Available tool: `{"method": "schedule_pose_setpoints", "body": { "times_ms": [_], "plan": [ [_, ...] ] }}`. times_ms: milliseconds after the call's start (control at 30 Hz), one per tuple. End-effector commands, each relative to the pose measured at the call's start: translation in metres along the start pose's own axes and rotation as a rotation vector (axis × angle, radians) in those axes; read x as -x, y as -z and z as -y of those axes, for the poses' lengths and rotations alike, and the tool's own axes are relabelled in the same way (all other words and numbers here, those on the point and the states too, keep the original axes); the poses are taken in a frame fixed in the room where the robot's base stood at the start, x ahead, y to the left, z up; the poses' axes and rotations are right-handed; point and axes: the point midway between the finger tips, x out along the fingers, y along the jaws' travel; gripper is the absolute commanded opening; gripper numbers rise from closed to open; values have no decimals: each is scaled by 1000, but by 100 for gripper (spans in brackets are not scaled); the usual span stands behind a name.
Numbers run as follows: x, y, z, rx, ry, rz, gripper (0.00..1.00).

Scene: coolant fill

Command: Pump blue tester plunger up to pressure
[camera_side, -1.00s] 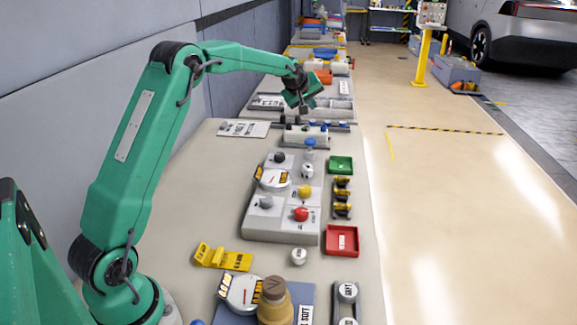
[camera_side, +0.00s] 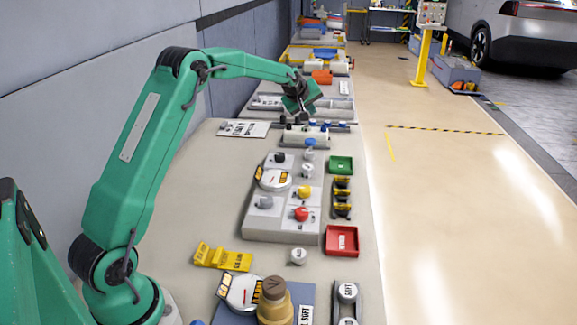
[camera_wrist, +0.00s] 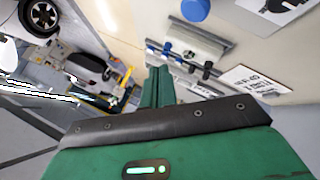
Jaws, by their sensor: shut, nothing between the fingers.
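A blue round knob (camera_side: 310,142) stands at the far end of the grey panel, just in front of a pale horizontal cylinder (camera_side: 318,136). In the wrist view a blue cap (camera_wrist: 195,9) shows at the top edge, near the pale cylinder (camera_wrist: 190,40). Smaller blue and black pieces sit behind the cylinder; I cannot tell which blue part is the tester plunger. My gripper (camera_side: 303,117) is shut and empty, pointing down just above and behind the cylinder's left part. Its green fingers (camera_wrist: 158,84) are together in the wrist view. Contact cannot be made out.
The grey panel (camera_side: 250,226) carries a round gauge (camera_side: 273,179) and grey, yellow and red knobs. A green tray (camera_side: 341,165) and red tray (camera_side: 342,240) lie to its right. A white label card (camera_side: 244,128) lies left of the cylinder.

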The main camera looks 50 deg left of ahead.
Motion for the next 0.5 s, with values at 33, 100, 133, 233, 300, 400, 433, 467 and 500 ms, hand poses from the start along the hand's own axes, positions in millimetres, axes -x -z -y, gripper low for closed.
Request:
{"method": "schedule_pose_setpoints", "body": {
  "times_ms": [33, 100, 133, 233, 300, 400, 433, 467, 500],
  "plan": [
    [-4, -2, 3, 0, 1, 1, 0],
    [-8, -6, 7, 0, 2, 2, 0],
    [-10, -8, 9, 0, 3, 2, 0],
    [-18, -12, 14, 0, 2, 2, 0],
    [-23, -16, 18, 0, 2, 2, 0],
    [-30, -21, 24, 0, 3, 2, 0],
    [-32, -22, 26, 0, 2, 2, 0],
    [-34, -24, 27, 0, 2, 2, 0],
    [-37, -25, 29, 0, 2, 2, 0]
  ]
}}
